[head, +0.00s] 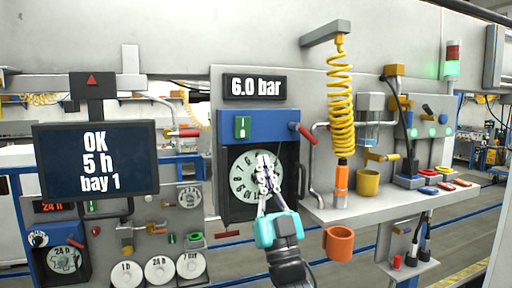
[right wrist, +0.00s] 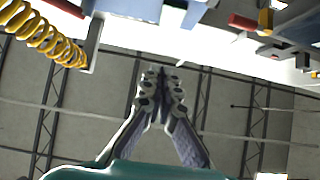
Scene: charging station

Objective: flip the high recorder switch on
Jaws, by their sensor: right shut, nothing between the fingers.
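The high recorder (head: 231,203) is on the wall in the middle of the head view, with a blue top panel (head: 270,124) and a round white chart dial (head: 241,180). A small green switch (head: 242,127) with white marks sits on the blue panel; I cannot tell which way it is set. My right gripper (head: 264,160) is shut and empty, pointing up in front of the dial, below and to the right of the switch. The right wrist view shows its closed fingers (right wrist: 161,74). My left gripper is not in view.
A red-ended lever (head: 302,130) sticks out right of the blue panel. A coiled yellow hose (head: 341,95) hangs further right, above a shelf (head: 350,206) with cups and coloured buttons. An orange mug (head: 339,244) hangs below it. A screen (head: 96,160) stands left.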

